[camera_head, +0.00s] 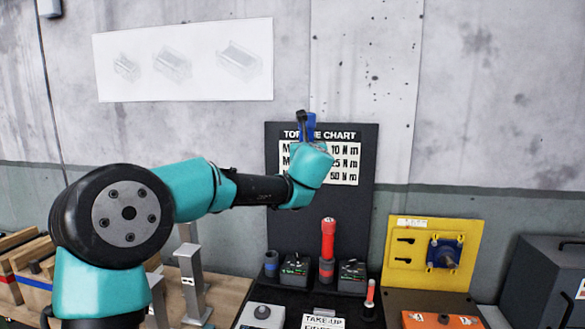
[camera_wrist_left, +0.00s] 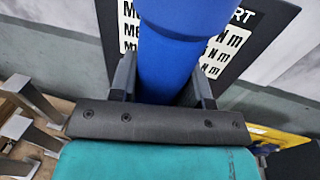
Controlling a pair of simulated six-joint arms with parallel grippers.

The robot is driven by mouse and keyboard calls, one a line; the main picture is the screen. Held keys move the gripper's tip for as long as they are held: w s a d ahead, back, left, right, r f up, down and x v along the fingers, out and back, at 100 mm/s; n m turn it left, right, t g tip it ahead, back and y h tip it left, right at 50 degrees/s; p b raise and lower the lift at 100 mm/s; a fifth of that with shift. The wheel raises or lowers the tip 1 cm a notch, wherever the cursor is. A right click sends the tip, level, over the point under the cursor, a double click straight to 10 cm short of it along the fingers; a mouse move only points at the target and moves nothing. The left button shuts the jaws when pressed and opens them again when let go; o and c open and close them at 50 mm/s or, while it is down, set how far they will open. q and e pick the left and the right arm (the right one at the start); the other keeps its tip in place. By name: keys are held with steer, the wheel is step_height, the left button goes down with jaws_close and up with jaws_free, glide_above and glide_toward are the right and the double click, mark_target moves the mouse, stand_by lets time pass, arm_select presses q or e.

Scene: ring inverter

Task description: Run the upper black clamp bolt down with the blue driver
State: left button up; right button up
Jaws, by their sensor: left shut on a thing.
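My left gripper (camera_head: 308,140) is raised in front of the dark torque chart board in the head view. It is shut on the blue driver (camera_head: 311,122), whose blue body (camera_wrist_left: 172,50) stands between the two fingers (camera_wrist_left: 163,85) in the left wrist view. The driver's working end cannot be made out. Two small black bolt-like parts, an upper one (camera_head: 406,240) and a lower one (camera_head: 402,260), are on the left side of a yellow panel (camera_head: 465,228) at the right. The driver is well apart from them, higher and to the left. My right gripper is not in view.
A red driver (camera_head: 328,240) stands upright below the chart board (camera_head: 360,200). A blue block with a round metal part (camera_head: 446,254) is on the yellow panel. An orange plate (camera_head: 420,321) lies in front, a dark box (camera_head: 535,280) at far right. Metal brackets (camera_head: 192,285) stand left.

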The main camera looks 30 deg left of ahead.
arm_select(q)
steer(key=s+d+r+m+t+h, duration=0.1)
steer(key=s+d+r+h, duration=0.3)
steer(key=s, duration=0.4)
steer(key=s+d+r+m+h, duration=0.3)
steer(key=s+d+r+m, duration=0.1)
steer(key=s+d, duration=0.3)
steer(key=shift+s+r+t+h, duration=0.4)
steer(key=shift+s+r, duration=0.05)
steer(key=shift+r, duration=0.3)
steer(key=shift+d, duration=0.1)
